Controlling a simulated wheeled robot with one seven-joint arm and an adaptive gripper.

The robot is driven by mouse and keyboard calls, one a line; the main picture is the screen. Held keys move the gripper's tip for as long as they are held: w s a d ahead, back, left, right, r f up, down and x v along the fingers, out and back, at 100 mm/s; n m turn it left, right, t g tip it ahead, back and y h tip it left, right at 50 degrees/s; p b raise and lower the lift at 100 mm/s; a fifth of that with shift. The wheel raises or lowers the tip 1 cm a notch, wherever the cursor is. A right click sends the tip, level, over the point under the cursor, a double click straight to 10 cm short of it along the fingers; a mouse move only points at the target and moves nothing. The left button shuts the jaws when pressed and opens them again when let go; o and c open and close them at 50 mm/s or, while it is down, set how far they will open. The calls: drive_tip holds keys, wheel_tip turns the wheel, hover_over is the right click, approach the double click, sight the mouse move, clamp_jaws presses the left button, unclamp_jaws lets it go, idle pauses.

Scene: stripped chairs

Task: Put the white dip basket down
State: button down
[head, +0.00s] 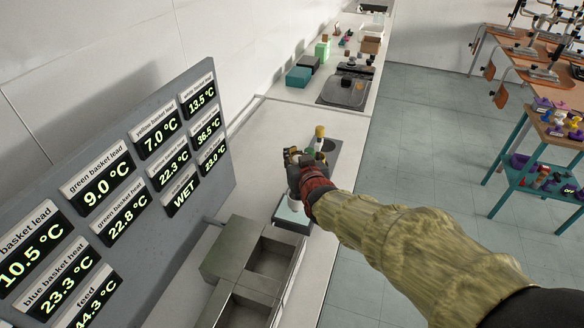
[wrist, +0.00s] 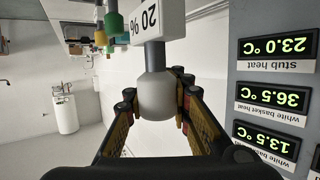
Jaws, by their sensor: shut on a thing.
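My gripper (head: 293,165) is over the white counter, at the end of my arm. In the wrist view my gripper (wrist: 158,108) has its fingers around a rounded white grip (wrist: 157,97) with a grey neck, which appears to be the white dip basket's handle. A white block marked "20 %" (wrist: 158,20) joins the neck. In the head view my gripper and sleeve hide most of the held thing. A pale tile with a dark edge (head: 292,213) lies below my gripper. I cannot tell whether anything touches it.
A display board (head: 120,190) stands close on the left. A yellow-topped item (head: 320,131) stands by a dark plate just beyond my gripper.

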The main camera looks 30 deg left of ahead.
wheel_tip(320, 180, down, 6)
drive_tip(key=w+a, duration=0.1)
drive_tip(key=w, duration=0.1)
drive_tip(key=shift+w+a+f+b, duration=0.2)
drive_tip(key=shift+w+a+b, duration=0.1)
drive_tip(key=shift+a+b, duration=0.15)
drive_tip(key=shift+f, duration=0.15)
drive_tip(key=c, duration=1.6)
unclamp_jaws()
drive_tip(key=shift+d, duration=0.1)
drive_tip(key=shift+o, duration=0.2)
drive_tip(key=p+v, duration=0.1)
drive_tip(key=v, duration=1.1)
